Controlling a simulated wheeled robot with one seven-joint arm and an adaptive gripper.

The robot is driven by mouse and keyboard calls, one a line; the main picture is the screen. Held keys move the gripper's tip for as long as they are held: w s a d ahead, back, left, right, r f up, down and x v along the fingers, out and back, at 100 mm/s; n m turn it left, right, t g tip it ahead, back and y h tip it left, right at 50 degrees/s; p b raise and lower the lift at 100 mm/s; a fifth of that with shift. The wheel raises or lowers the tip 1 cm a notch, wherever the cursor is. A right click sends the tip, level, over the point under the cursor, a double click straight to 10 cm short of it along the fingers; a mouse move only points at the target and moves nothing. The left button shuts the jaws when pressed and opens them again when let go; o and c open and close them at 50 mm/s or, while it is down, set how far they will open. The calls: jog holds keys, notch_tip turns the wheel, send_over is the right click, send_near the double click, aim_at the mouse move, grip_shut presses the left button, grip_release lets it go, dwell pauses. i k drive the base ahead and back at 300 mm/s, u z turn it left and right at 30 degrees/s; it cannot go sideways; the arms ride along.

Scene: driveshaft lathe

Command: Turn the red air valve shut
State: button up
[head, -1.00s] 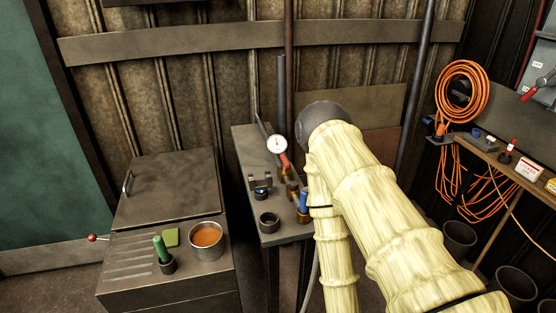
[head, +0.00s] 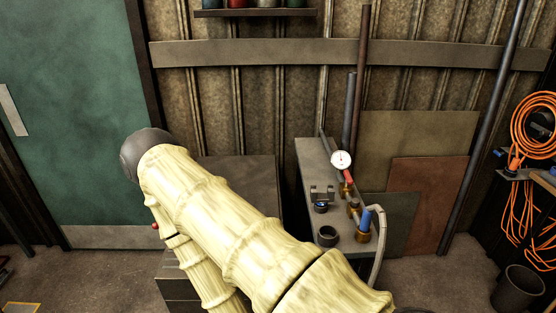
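A short red handle (head: 347,187), which looks like the red air valve, sits just below a round white gauge (head: 341,160) on a narrow grey stand (head: 312,170). Brass fittings (head: 353,206) lie just in front of it, and a blue upright handle (head: 365,219) stands at the stand's front right. Whether the red valve is open or shut is too small to tell. My pale, ribbed arm crosses the lower left and middle of the picture, left of the stand and apart from the valve in the picture. My gripper does not show.
A dark cabinet (head: 240,172) stands left of the stand, mostly hidden behind my arm. A grey hose (head: 379,240) curves down at the stand's right. Flat panels (head: 430,185) lean on the wall. Orange hoses (head: 535,125) and a dark bin (head: 517,288) are at right. Floor shows between.

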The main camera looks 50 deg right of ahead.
aim_at(349, 181)
jog(key=u, duration=1.35)
jog(key=i, duration=0.1)
jog(key=z, duration=2.95)
